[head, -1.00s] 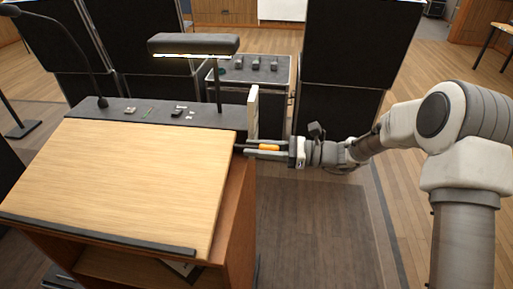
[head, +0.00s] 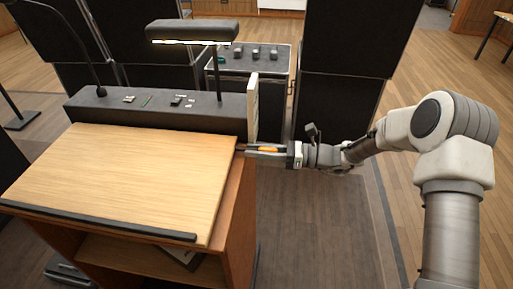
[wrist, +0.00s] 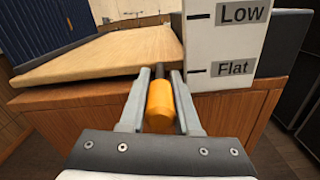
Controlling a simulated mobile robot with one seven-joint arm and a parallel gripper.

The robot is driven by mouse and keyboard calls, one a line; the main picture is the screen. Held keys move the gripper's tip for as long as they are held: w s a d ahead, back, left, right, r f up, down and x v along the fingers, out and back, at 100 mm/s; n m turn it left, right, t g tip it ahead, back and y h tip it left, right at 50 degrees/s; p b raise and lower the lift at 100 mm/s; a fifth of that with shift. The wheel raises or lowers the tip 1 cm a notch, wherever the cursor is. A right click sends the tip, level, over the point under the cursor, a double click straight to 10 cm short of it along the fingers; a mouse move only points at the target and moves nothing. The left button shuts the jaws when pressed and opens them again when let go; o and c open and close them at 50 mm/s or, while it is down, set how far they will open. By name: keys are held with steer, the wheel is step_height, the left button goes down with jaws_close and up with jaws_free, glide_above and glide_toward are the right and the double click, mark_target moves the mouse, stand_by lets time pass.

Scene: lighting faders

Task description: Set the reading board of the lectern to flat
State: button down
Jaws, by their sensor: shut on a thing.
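The lectern's wooden reading board (head: 125,175) lies nearly level, with a dark ledge strip along its front edge. It also shows in the wrist view (wrist: 100,55). My gripper (head: 250,149) is at the board's right edge. In the wrist view my gripper (wrist: 160,100) is shut on an orange knob (wrist: 160,102) on a dark rod that runs to the board's side. A white scale plate (wrist: 225,45) stands just right of the rod, marked "Low" above and "Flat" below. The rod is near the height of the "Flat" line; whether it matches exactly I cannot tell.
A dark rear shelf (head: 150,118) holds small items, a lamp (head: 192,32) and a gooseneck microphone (head: 65,35). The lectern's wooden cabinet (head: 235,220) stands under the board. Black panels and a case (head: 250,65) stand behind.

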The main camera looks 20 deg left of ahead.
steer(key=c, duration=0.9)
jaws_free()
steer(key=shift+f, duration=0.35)
steer(key=shift+r, duration=0.1)
steer(key=b+v, duration=0.1)
steer(key=v, duration=1.6)
steer(key=shift+d, duration=0.25)
steer(key=s+d+r+n+t+h, duration=0.3)
steer(key=s+d+r+n+h, duration=0.2)
steer(key=s+d, duration=0.2)
steer(key=s+d+r+n+t+h, duration=0.4)
steer(key=s+d+r+n+h, duration=0.1)
steer(key=s, duration=0.4)
steer(key=s+d+r+n+t+h, duration=0.4)
steer(key=s+d+r+n+h, duration=0.1)
steer(key=s+d+n+h, duration=0.1)
steer(key=shift+s+d+r+n+h, duration=0.1)
steer(key=shift+s+d+n+h, duration=0.1)
steer(key=shift+s+d, duration=0.35)
steer(key=shift+s+d+n+h, duration=0.1)
steer(key=shift+s+d+h, duration=0.15)
steer(key=shift+d, duration=0.5)
steer(key=shift+s+d+r+n+h, duration=0.15)
steer(key=shift+s+d, duration=0.25)
steer(key=shift+d, duration=0.2)
